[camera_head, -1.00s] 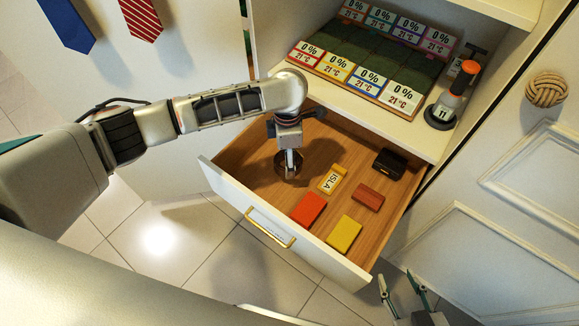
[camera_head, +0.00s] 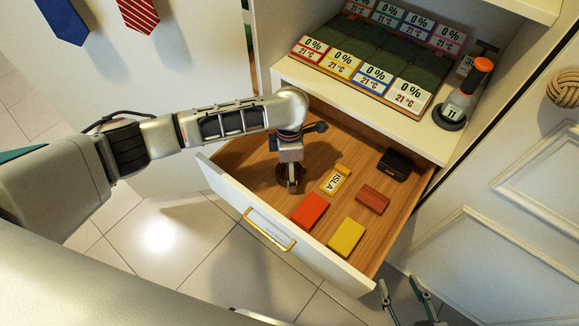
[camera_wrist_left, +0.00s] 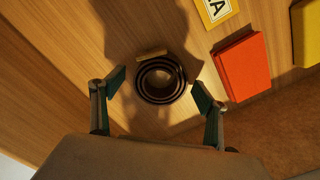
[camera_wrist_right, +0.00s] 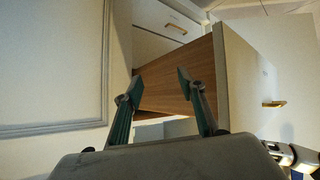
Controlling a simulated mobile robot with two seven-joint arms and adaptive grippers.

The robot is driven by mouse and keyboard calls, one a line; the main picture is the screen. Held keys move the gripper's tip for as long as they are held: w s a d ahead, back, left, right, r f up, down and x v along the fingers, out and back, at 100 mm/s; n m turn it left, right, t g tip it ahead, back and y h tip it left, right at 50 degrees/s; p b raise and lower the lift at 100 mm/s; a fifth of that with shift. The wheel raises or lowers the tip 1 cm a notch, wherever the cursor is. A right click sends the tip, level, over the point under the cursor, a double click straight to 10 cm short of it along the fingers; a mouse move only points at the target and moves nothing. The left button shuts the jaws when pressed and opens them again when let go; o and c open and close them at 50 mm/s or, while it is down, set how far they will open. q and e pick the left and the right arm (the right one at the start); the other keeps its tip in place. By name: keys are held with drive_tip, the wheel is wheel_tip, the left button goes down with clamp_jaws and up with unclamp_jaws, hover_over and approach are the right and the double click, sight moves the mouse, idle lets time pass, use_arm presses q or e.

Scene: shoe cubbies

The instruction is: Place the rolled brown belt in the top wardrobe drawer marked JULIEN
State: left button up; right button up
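The rolled brown belt (camera_head: 281,176) lies as a dark coil on the wooden floor of an open drawer (camera_head: 222,180), partly hidden by my left gripper in the head view. My left gripper (camera_head: 292,188) is over it. In the left wrist view the belt (camera_wrist_left: 160,98) shows between the two spread fingers of the gripper (camera_wrist_left: 158,88), with gaps on both sides. The drawer's front label is too small to read; JULIEN is not legible anywhere. My right gripper (camera_head: 405,288) is open and empty, outside the drawer; the right wrist view shows its spread fingers (camera_wrist_right: 160,83).
The drawer also holds a yellow ISLA tag (camera_head: 335,180), red box (camera_head: 310,209), yellow box (camera_head: 345,236), brown box (camera_head: 373,199) and black case (camera_head: 394,164). Above is a shelf with a labelled tray (camera_head: 421,111) and an orange-topped device (camera_head: 462,99). A door stands at right.

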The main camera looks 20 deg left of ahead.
use_arm(q)
drive_tip(key=shift+r, duration=0.2)
use_arm(e)
drive_tip(key=shift+r, duration=0.1)
use_arm(q)
drive_tip(key=shift+w+r, duration=0.1)
drive_tip(key=shift+r, duration=0.25)
wheel_tip(320, 180, up, 5)
drive_tip(key=shift+w+p, duration=0.1)
drive_tip(key=shift+p, duration=0.9)
wheel_tip(320, 180, up, 6)
drive_tip(key=p, duration=0.2)
drive_tip(key=shift+s+r, duration=0.2)
drive_tip(key=shift+s, duration=0.05)
use_arm(e)
drive_tip(key=shift+s+d, duration=0.3)
drive_tip(key=shift+d, duration=0.4)
drive_tip(key=shift+w+a+r, duration=0.1)
drive_tip(key=shift+a, duration=0.05)
